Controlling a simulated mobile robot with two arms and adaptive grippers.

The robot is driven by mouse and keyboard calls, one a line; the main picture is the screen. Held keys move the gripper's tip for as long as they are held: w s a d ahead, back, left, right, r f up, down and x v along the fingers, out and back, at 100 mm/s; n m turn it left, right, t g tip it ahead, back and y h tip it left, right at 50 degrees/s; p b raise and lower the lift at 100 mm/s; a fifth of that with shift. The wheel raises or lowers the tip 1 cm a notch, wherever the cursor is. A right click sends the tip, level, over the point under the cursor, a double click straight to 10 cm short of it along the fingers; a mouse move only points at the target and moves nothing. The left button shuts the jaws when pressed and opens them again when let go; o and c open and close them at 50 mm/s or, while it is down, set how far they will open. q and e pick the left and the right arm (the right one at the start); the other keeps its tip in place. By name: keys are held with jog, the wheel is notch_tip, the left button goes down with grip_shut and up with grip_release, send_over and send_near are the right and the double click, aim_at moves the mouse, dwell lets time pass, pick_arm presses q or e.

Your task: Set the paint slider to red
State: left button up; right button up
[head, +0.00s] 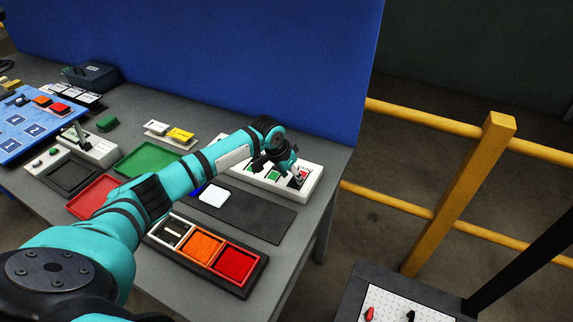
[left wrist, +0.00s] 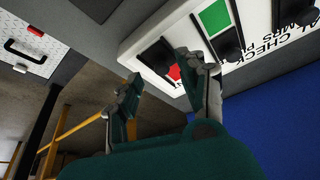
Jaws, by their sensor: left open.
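A white panel box (head: 313,184) stands at the table's right end, with green and red patches on its top. In the left wrist view, the white panel (left wrist: 150,28) shows black blocks, a red patch (left wrist: 174,73) and a green patch (left wrist: 214,18). I cannot tell which part is the paint slider. My left gripper (head: 291,172) is over the panel's right end. In the left wrist view its fingers (left wrist: 160,75) are apart with nothing between them; one finger overlaps the panel by the red patch. Contact cannot be told. My right gripper is not in view.
A dark tray with white, orange and red compartments (head: 237,264) lies at the table's front. A dark mat (head: 262,218) lies before the panel. A blue partition (head: 250,60) stands behind. Yellow rails (head: 460,190) stand beyond the table's right edge.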

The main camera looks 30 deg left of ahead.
pick_arm(q)
jog(key=v, duration=1)
jog(key=shift+a, duration=0.15)
jog(key=shift+s+f, duration=0.1)
jog(key=shift+s, duration=0.1)
